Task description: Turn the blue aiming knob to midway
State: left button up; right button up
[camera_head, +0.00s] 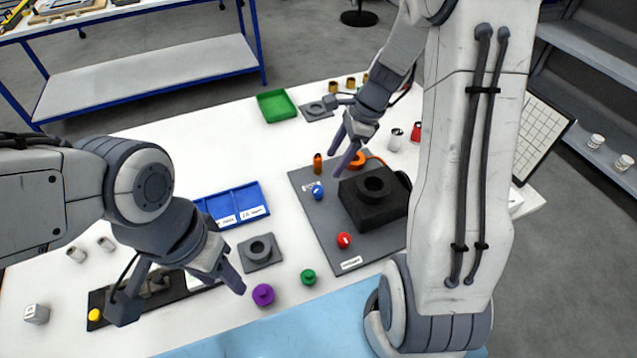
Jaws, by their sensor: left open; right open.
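The blue knob (318,193) stands on the left part of the dark grey panel (322,228), beside a small white label. The exact direction it points is too small to tell. My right gripper (336,162) is open, pointing down over the panel's far side, a little above and right of the blue knob in the picture and apart from it. Nothing shows between its fingers. My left gripper (182,300) is open and empty at the front left, well away from the knob, above a dark tray.
A black block with a ring (373,186), an orange cylinder (317,163) and a red knob (344,240) stand on the panel. A blue tray (233,203), a grey ring block (260,251), a purple knob (263,294) and a green knob (308,277) lie left of it.

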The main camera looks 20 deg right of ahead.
aim_at(318, 189)
jog(key=x, duration=1)
jog(key=shift+f, duration=0.2)
grip_shut()
